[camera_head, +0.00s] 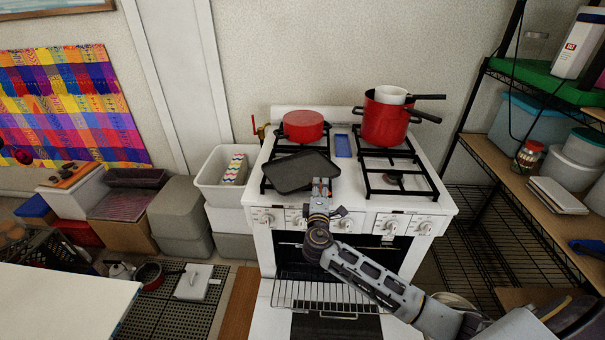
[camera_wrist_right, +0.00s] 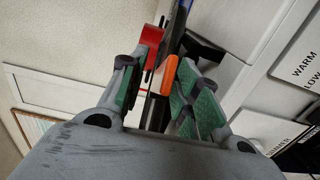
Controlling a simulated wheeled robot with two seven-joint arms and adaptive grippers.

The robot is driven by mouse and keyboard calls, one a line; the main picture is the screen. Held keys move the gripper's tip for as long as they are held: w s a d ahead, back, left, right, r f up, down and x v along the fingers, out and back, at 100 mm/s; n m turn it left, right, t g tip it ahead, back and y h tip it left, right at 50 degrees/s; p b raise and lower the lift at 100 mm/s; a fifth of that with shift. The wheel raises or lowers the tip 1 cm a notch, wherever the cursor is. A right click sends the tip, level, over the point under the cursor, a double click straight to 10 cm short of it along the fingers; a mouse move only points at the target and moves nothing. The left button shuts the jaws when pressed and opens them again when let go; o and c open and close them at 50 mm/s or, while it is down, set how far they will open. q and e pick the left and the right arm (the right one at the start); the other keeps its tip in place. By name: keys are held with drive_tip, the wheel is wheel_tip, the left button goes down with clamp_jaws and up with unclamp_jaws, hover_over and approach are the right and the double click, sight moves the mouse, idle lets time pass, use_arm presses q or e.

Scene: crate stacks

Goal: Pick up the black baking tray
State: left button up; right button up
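The black baking tray (camera_head: 293,172) lies on the left burner grates of the white stove, its front right corner toward me. My right gripper (camera_head: 321,190) is at that corner, at the stove's front edge. In the right wrist view, the two green-padded fingers of the gripper (camera_wrist_right: 158,90) stand apart, with the dark tray (camera_wrist_right: 154,112) seen nearly edge-on between them. A gap shows beside the tray, though contact with the pads is hard to judge. My left gripper is not in view.
A red pot (camera_head: 304,125) sits behind the tray and a taller red pot (camera_head: 384,122) at the back right burner. A blue item (camera_head: 343,146) lies between the grates. A white bin (camera_head: 211,184) stands left of the stove. Wire shelves (camera_head: 497,250) stand at the right.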

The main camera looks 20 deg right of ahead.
drive_tip(key=shift+c, duration=0.2)
clamp_jaws()
drive_tip(key=shift+r, duration=0.1)
idle(0.4)
